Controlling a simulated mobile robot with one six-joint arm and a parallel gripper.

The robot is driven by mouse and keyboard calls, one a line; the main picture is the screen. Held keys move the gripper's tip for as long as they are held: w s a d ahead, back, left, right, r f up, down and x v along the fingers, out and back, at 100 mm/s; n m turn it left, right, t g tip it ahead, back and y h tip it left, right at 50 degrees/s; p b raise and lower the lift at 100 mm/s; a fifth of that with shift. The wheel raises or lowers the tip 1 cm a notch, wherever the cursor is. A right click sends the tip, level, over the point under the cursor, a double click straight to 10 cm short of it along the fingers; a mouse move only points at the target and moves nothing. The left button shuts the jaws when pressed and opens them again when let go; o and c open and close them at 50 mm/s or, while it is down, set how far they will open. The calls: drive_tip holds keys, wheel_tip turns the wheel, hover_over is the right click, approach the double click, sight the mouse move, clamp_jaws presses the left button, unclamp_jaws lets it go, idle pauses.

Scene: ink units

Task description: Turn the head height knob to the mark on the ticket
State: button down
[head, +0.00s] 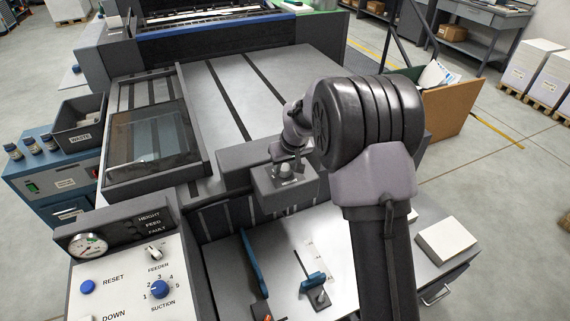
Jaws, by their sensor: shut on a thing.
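A grey box-shaped head unit (268,198) stands at the near end of the long grey machine bed. A small light grey knob (286,172) sits on its top; I take this to be the head height knob. My gripper (287,165) points down at it from above and is shut on it, with my arm coming in from the right. The fingers and wrist partly cover the knob, and its marks are too small to read. I cannot make out a ticket with a readable mark.
A control panel (118,275) with a gauge, a blue reset button, a feeder switch and a suction dial stands at the lower left. A blue-handled lever (250,262) and a blue slider (313,282) are on the white table in front. A waste bin (80,125) is at left.

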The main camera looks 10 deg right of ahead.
idle(0.5)
drive_tip(key=c, duration=0.9)
unclamp_jaws()
drive_tip(key=p+v, duration=0.4)
drive_tip(key=v, duration=1.3)
drive_tip(key=shift+r+p, duration=0.25)
drive_tip(key=shift+p, duration=0.15)
